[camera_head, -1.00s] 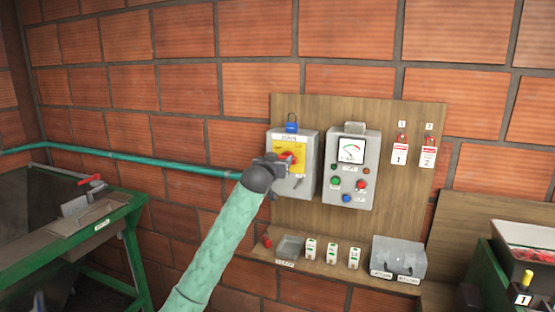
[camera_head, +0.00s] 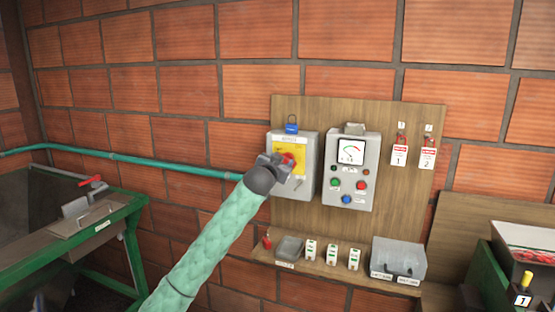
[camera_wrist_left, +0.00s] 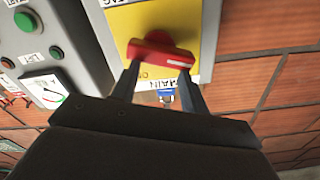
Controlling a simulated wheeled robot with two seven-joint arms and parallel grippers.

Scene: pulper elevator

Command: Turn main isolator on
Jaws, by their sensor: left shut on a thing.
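The main isolator is a grey box (camera_head: 309,157) with a yellow plate (camera_head: 279,155) on the left of the wooden board. Its red rotary handle (camera_wrist_left: 160,50) sits on the yellow plate in the left wrist view, lying nearly crosswise there with a slight tilt. My left gripper (camera_wrist_left: 160,72) has its two fingers closed on the red handle. In the head view the left gripper (camera_head: 284,164) covers part of the box front and most of the handle. A blue padlock (camera_head: 291,126) is on top of the box. My right gripper is not in view.
A grey control box (camera_head: 350,172) with a meter and buttons stands close right of the isolator. Two tags (camera_head: 399,155) hang farther right. A green-framed machine (camera_head: 95,225) is at left.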

